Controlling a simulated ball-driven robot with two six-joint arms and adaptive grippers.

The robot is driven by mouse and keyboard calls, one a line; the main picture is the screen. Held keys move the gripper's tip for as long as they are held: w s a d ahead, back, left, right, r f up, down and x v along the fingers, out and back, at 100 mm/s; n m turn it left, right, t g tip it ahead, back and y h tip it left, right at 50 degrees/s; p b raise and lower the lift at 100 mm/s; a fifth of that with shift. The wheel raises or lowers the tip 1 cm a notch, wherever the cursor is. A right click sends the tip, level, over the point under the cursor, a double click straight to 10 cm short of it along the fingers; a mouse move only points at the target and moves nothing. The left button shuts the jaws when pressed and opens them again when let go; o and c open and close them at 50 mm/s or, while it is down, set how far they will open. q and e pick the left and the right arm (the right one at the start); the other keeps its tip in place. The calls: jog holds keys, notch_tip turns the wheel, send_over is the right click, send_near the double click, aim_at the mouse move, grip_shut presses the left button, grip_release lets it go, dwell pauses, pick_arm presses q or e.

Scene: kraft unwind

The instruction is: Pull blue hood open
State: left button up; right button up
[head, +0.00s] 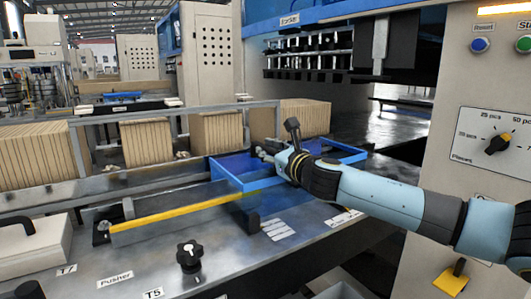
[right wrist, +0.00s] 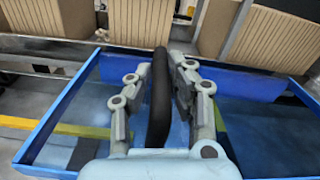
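The blue hood (head: 228,172) is a blue frame with see-through panels, lying low over the metal machine bed; it also shows in the right wrist view (right wrist: 62,118). My right gripper (head: 268,152) reaches over the hood from the right. In the right wrist view, a black bar-like handle (right wrist: 159,100) runs between the two fingers of this gripper. The fingers stand on either side of the bar, with narrow gaps visible, so it looks partly open around it. Contact at the fingertips is hard to tell. My left gripper is not in view.
Stacks of brown kraft board (head: 146,143) stand behind a metal rail. A yellow strip (head: 175,214) and a black knob (head: 189,256) are on the near bed. A control panel (head: 492,135) with a dial and buttons stands at the right.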

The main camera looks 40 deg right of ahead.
jog(key=o, duration=0.4)
jog(key=shift+f, duration=0.1)
jog(key=shift+c, duration=0.2)
jog(key=shift+s, duration=0.1)
jog(key=v, duration=1.2)
